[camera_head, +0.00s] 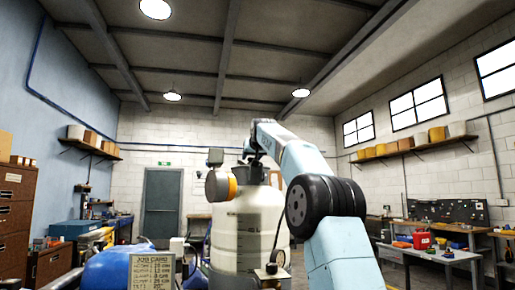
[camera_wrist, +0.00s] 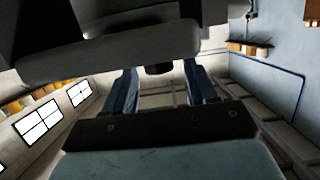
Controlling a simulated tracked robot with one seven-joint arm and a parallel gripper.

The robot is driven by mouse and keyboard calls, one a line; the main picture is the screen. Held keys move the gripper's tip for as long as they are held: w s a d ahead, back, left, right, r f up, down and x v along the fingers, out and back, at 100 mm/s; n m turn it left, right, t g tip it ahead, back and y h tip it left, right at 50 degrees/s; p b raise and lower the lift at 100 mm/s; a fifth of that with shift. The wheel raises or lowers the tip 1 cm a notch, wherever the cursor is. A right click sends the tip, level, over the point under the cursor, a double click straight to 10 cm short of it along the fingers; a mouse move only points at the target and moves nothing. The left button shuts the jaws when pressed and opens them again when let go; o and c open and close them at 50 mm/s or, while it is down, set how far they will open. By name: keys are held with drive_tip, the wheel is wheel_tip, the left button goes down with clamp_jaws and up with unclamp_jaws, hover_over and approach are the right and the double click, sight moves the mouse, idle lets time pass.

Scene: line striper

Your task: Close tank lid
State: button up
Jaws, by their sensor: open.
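The white tank (camera_head: 247,230) with dark level marks stands upright in the middle of the head view. A dark neck (camera_head: 256,175) rises from its top. A grey round piece with an orange rim (camera_head: 220,185), which looks like the lid tipped open, sits at the tank's upper left. My gripper (camera_head: 251,153) is above the tank top, at the far end of my arm, and is small and dark there. In the wrist view my gripper (camera_wrist: 161,82) has its two blue fingers apart. A large grey-and-dark body fills the top of that view close by; I cannot tell which part it is.
A job card (camera_head: 152,271) and a blue rounded object (camera_head: 108,266) are at front left. A gauge (camera_head: 278,258) stands before the tank. A bench (camera_head: 430,255) with a red box (camera_head: 422,240) is at right. Brown cabinets (camera_head: 14,215) line the left.

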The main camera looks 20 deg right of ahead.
drive_tip(key=d+v, duration=0.1)
drive_tip(key=v, duration=1.1)
drive_tip(key=shift+s+a, duration=0.2)
drive_tip(key=shift+a, duration=0.3)
